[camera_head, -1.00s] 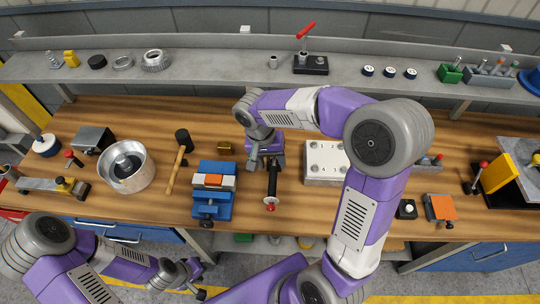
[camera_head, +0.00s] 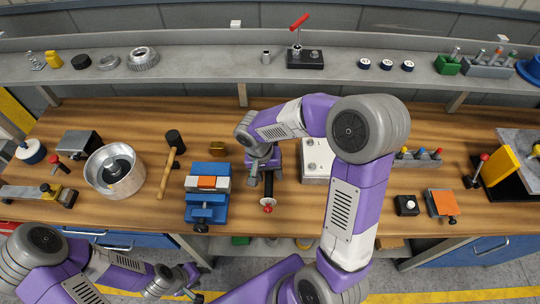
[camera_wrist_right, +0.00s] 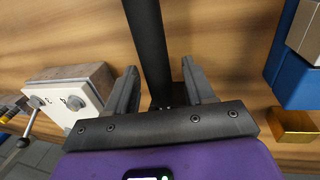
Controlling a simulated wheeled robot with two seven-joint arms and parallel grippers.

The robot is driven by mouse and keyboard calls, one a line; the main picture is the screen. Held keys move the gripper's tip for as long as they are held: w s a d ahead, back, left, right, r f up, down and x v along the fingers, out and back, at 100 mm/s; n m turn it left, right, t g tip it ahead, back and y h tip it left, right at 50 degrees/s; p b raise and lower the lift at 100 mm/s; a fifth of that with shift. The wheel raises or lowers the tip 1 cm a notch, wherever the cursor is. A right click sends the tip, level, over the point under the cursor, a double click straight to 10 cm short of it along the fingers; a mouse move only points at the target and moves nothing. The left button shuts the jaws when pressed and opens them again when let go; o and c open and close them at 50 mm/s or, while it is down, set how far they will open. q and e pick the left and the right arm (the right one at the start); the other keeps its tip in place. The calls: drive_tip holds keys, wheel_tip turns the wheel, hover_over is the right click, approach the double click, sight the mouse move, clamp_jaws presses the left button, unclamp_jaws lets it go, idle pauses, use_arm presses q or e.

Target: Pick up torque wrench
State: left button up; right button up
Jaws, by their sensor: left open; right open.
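The torque wrench (camera_head: 268,188) lies on the wooden bench, its black handle with a red end pointing towards the bench's front edge. Its far part is hidden under my right gripper (camera_head: 262,165). In the right wrist view the wrench shows as a dark bar (camera_wrist_right: 146,35) running between the two fingers of the right gripper (camera_wrist_right: 160,72). The fingers are apart, one on each side of the bar, and do not appear closed on it. My left gripper (camera_head: 190,282) is open and empty, low in front of the bench, far from the wrench.
A white-topped block (camera_head: 316,158) is close on the right. A hammer (camera_head: 168,168) and metal pot (camera_head: 115,172) lie further left. Bench between hammer and pot is narrow.

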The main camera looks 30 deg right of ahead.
clamp_jaws()
drive_tip(key=shift+r, duration=0.1)
